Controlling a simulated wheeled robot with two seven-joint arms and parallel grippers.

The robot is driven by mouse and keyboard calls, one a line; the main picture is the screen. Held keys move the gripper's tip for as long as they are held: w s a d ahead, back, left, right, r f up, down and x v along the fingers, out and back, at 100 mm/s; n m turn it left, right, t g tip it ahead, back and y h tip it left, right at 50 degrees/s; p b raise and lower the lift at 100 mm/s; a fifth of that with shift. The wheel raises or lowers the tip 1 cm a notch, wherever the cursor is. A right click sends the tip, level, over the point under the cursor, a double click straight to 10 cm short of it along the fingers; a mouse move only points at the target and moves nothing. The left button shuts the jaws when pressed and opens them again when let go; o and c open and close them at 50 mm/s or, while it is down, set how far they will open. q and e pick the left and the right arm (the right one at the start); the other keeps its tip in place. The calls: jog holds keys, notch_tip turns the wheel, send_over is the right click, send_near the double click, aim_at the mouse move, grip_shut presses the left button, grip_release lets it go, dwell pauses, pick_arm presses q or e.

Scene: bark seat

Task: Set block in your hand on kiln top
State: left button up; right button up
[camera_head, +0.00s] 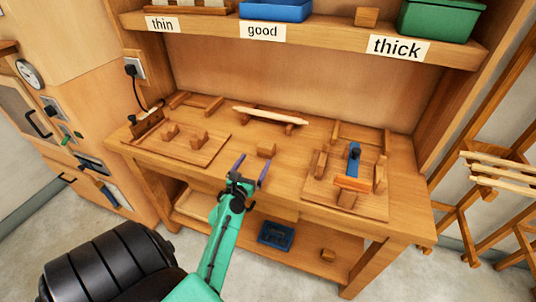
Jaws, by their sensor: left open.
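My left gripper (252,170), on a green arm, is open over the front edge of the workbench (225,175). Nothing shows between its two blue fingers. A small wooden block (266,150) sits on the bench just beyond the fingertips, apart from them as far as I can tell. Another small block (366,16) is on the shelf above. A wooden cabinet with a round dial (30,73) and a dark handle stands at the left; I cannot tell for sure whether it is the kiln. My right gripper is not in view.
The shelf (330,42) has labels thin, good and thick, a blue tray (275,10) and a green bin (438,18). Wooden jigs stand left (185,150) and right (345,195) on the bench. A blue tray (275,235) lies below. A rack (495,180) stands right.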

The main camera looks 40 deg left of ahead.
pick_arm(q)
jog(key=x, duration=0.4)
jog(key=shift+w+f+b, duration=0.1)
jog(key=shift+w+b, duration=0.1)
jog(key=shift+b, duration=0.1)
jog(key=b+x, duration=0.2)
jog(key=x, duration=0.3)
jog(key=shift+w+d, duration=0.1)
jog(key=shift+w, duration=0.05)
jog(key=shift+w+f, duration=0.1)
jog(key=shift+w, duration=0.3)
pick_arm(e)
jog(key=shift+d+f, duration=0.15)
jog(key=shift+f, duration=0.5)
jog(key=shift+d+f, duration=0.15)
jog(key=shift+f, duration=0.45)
pick_arm(q)
jog(key=shift+s, duration=0.15)
jog(key=c, duration=1.5)
jog(key=shift+r+p, duration=0.3)
jog(key=shift+r, duration=0.35)
notch_tip(320, 180, up, 10)
jog(key=p, duration=0.4)
notch_tip(320, 180, up, 9)
send_over(266, 144)
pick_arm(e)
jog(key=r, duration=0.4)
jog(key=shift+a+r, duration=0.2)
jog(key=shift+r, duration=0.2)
